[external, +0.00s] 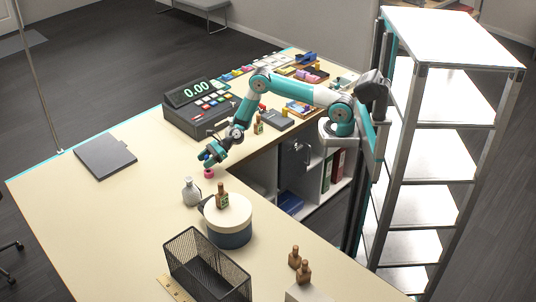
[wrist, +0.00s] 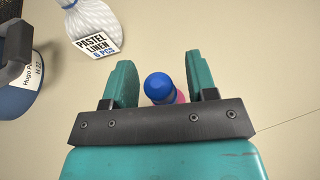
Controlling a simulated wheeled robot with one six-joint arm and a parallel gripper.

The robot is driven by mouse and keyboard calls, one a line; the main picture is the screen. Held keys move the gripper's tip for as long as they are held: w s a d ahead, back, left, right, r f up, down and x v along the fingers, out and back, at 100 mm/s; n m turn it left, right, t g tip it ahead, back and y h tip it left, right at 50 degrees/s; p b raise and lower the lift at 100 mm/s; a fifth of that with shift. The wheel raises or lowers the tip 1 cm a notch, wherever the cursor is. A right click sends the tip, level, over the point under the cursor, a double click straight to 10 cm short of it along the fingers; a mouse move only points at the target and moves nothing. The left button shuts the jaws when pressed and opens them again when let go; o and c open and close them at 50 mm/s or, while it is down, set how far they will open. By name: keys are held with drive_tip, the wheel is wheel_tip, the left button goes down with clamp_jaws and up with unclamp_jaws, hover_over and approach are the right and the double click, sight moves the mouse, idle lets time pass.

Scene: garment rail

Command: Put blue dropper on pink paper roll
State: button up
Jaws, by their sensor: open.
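The blue dropper (wrist: 158,87) is between the fingers of my gripper (wrist: 160,68) in the wrist view, apart from both of them, with its rounded top toward the camera. Part of the pink paper roll (wrist: 181,97) shows at the dropper's lower right, mostly hidden by the dropper and my gripper. In the external view the pink roll (external: 209,173) is on the counter just below my gripper (external: 208,160). My gripper is open. The dropper appears to be over the roll, but I cannot tell whether they touch.
A small brown bottle (external: 221,195) is on the lid. A black mesh basket (external: 205,268) is nearer. A cash register (external: 200,110) stands behind.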

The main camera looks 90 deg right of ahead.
drive_tip(key=b+v, duration=0.3)
drive_tip(key=v, duration=0.8)
drive_tip(key=s+a+r+n+g+y, duration=0.1)
drive_tip(key=s+a+r+n+g, duration=0.2)
drive_tip(key=s+a+r+n, duration=0.45)
drive_tip(key=s+a+r+n+g+y, duration=0.15)
drive_tip(key=a+r+n+g, duration=0.25)
drive_tip(key=a+n, duration=0.45)
drive_tip(key=s+r+n+g+h+b, duration=0.1)
drive_tip(key=s+r+n+g+h, duration=0.1)
drive_tip(key=s+n, duration=0.8)
drive_tip(key=s+r+n+g+h+b, duration=0.1)
drive_tip(key=s+r+n+g+h, duration=0.1)
drive_tip(key=s+n, duration=0.8)
drive_tip(key=shift+s+d+r+n+h, duration=0.3)
drive_tip(key=shift+s+r+h, duration=0.35)
drive_tip(key=shift+s, duration=1.3)
drive_tip(key=shift+f, duration=0.1)
